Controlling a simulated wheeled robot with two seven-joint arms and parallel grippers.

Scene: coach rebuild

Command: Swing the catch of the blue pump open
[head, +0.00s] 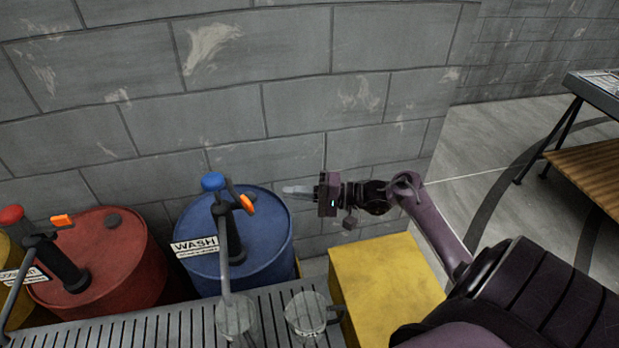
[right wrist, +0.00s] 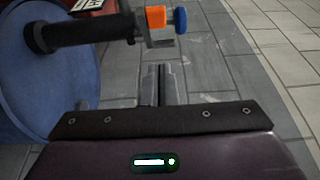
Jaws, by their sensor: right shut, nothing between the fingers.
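The blue pump (head: 213,182) stands on the blue drum labelled WASH (head: 262,232), with a blue knob on top and a long spout reaching forward. Its orange catch (head: 247,204) is beside the pump head, on the right. In the right wrist view the orange catch (right wrist: 156,17) is next to the blue knob (right wrist: 180,20), at the end of the black pump body (right wrist: 90,32). My right gripper (head: 286,190) is shut and empty, right of the catch and apart from it, pointing left. Its closed fingers (right wrist: 160,84) show below the catch. My left gripper is not in view.
A red drum (head: 118,262) with its own pump and orange catch (head: 62,220) stands left. A slatted grey bench (head: 180,325) with clear jugs (head: 307,312) is in front. A yellow block (head: 388,285) lies below my right arm. A block wall (head: 290,110) is behind.

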